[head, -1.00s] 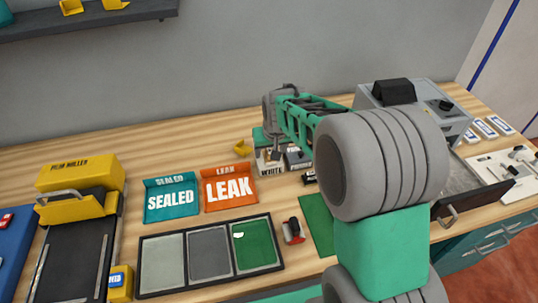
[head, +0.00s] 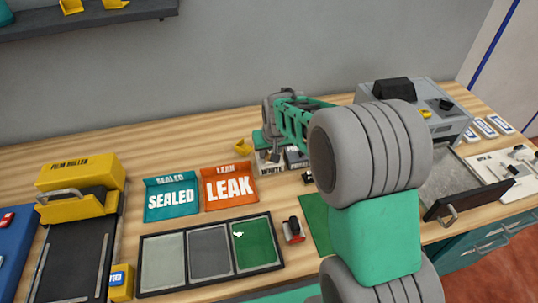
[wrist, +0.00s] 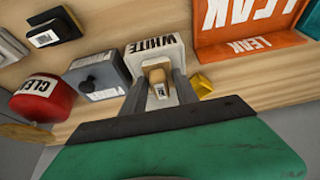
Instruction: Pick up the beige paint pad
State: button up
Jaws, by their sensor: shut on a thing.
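The beige paint pad (wrist: 157,76) shows small in the middle of the wrist view, with a small label on its near side. My gripper (wrist: 160,88) is shut on it, one grey finger on each side. A white box marked WHITE (wrist: 152,48) is directly behind the pad; I cannot tell whether they touch. In the head view my gripper (head: 270,140) is at the back of the bench, above the WHITE box (head: 268,168). The pad cannot be made out there.
In the wrist view, a grey block (wrist: 98,74) and a red cylinder (wrist: 42,98) stand left, and a yellow piece (wrist: 201,86) right. The orange LEAK tray (head: 229,187) and teal SEALED tray (head: 171,197) sit nearby. Bare bench lies behind the trays.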

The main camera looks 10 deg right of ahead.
grip_shut()
jog(key=shift+r, duration=0.1)
jog(key=shift+r, duration=0.25)
notch_tip(320, 180, up, 2)
jog(key=shift+r+b, duration=0.15)
jog(key=shift+b, duration=0.2)
jog(key=s+r+b, duration=0.1)
jog(key=s+r, duration=0.9)
jog(key=s, duration=0.4)
jog(key=shift+b, duration=0.35)
jog(key=o, duration=0.5)
grip_release()
jog(key=c, duration=0.6)
